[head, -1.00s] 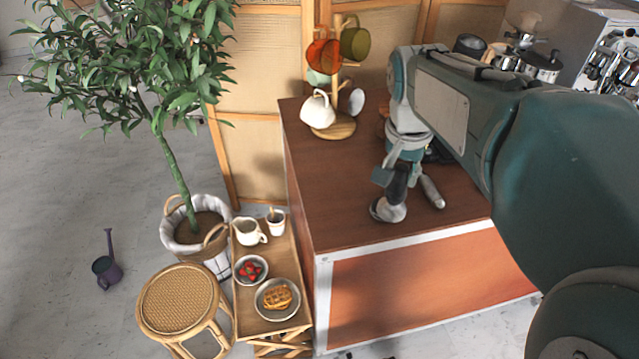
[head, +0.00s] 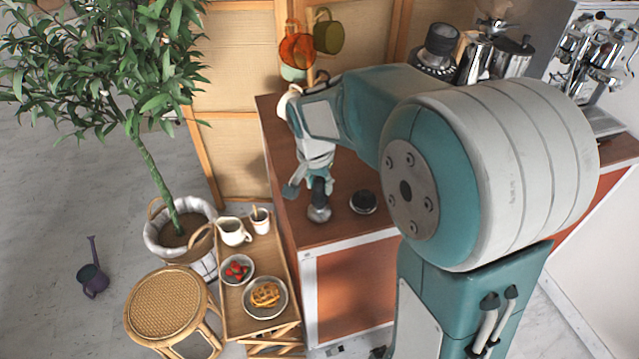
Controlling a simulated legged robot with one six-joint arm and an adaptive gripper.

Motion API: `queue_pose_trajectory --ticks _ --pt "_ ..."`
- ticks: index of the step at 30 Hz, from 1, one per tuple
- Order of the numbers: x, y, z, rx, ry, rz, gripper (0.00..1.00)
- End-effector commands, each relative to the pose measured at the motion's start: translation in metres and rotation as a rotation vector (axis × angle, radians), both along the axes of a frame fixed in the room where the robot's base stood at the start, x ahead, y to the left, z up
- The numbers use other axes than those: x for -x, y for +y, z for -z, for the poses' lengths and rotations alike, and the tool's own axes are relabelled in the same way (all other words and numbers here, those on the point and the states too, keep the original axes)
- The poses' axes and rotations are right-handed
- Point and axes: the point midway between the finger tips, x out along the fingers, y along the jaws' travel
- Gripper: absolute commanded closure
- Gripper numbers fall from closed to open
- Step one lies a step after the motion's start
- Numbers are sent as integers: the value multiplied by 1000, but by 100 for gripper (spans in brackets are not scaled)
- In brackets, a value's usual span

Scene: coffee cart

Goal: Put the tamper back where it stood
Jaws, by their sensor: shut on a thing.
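The tamper (head: 319,212) has a dark handle and a rounded silver base. It hangs base-down from my gripper (head: 314,187), over the front left part of the brown cart top (head: 345,231). My gripper is shut around its handle, and the fingers partly cover it. I cannot tell whether the base touches the cart top. A round black piece with a pale rim (head: 363,202) sits on the cart top, to the right of the tamper and apart from it.
The mug tree's orange mug (head: 297,50) and green mug (head: 328,36) show behind my arm, which hides the rest. A low tray table (head: 233,318) with food stands left of the cart.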

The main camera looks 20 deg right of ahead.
Motion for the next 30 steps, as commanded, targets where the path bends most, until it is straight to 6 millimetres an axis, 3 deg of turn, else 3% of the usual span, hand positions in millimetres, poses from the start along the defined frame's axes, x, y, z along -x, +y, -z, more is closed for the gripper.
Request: queue_pose_trajectory --ticks 11,12,13,14,25,30 --pt "0 0 5 0 -1 -1 100" --pt "0 -1 5 0 -1 -1 41" --pt "0 -1 5 0 -1 -1 27" --pt "0 -1 5 -1 -1 -1 24" --pt "0 0 4 0 -1 -1 24" --pt "1 2 -13 0 -4 -1 24"
